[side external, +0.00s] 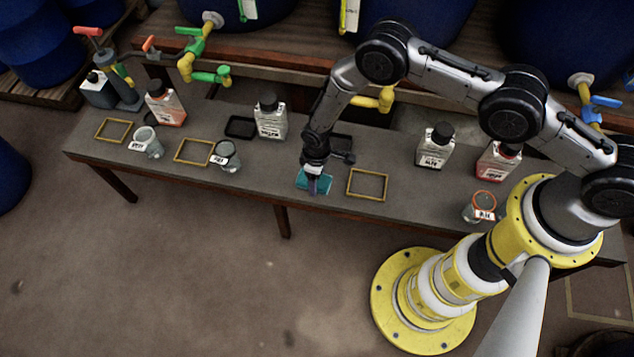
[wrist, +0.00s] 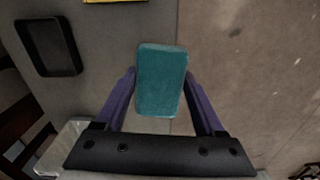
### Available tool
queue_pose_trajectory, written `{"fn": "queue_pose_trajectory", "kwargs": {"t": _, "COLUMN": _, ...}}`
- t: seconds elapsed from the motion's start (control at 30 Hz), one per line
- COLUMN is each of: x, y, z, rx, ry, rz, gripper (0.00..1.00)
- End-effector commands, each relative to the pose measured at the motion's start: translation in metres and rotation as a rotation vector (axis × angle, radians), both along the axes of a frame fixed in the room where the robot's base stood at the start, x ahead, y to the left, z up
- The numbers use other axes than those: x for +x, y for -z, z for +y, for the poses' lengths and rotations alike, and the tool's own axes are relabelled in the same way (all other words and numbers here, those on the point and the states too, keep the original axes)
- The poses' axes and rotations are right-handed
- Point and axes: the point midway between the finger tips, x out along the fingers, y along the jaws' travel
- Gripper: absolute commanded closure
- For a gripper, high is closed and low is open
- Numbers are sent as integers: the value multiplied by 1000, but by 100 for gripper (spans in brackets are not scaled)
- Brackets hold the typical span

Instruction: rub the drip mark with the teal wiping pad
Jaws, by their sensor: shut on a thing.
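The teal wiping pad (wrist: 161,80) is a rounded block between the purple fingers of my gripper (wrist: 160,88), which is shut on it. In the side external view, the pad (side external: 312,181) is at the front edge of the grey bench, just left of a yellow frame (side external: 367,185), and my gripper (side external: 315,184) points down over it. I cannot tell whether the pad touches the bench top. I cannot make out a drip mark in either view; the pad and gripper hide the surface under them.
The grey bench (side external: 235,182) holds more yellow frames (side external: 194,151), labelled beakers (side external: 225,158) and several bottles (side external: 270,118). A black tray (wrist: 48,47) lies left of the pad in the wrist view. Green (side external: 197,62) and yellow (side external: 382,99) taps reach over the back. Open floor lies in front.

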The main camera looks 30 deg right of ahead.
Motion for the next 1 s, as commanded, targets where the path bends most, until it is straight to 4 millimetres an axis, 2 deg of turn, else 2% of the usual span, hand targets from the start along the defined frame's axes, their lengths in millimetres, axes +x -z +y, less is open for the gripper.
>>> {"fn": "queue_pose_trajectory", "kwargs": {"t": 0.27, "x": 0, "y": -17, "z": 0, "rx": 0, "ry": 0, "rz": 0, "gripper": 81}}
{"fn": "queue_pose_trajectory", "kwargs": {"t": 1.0, "x": 1, "y": -19, "z": -1, "rx": 0, "ry": 4, "rz": 0, "gripper": 81}}
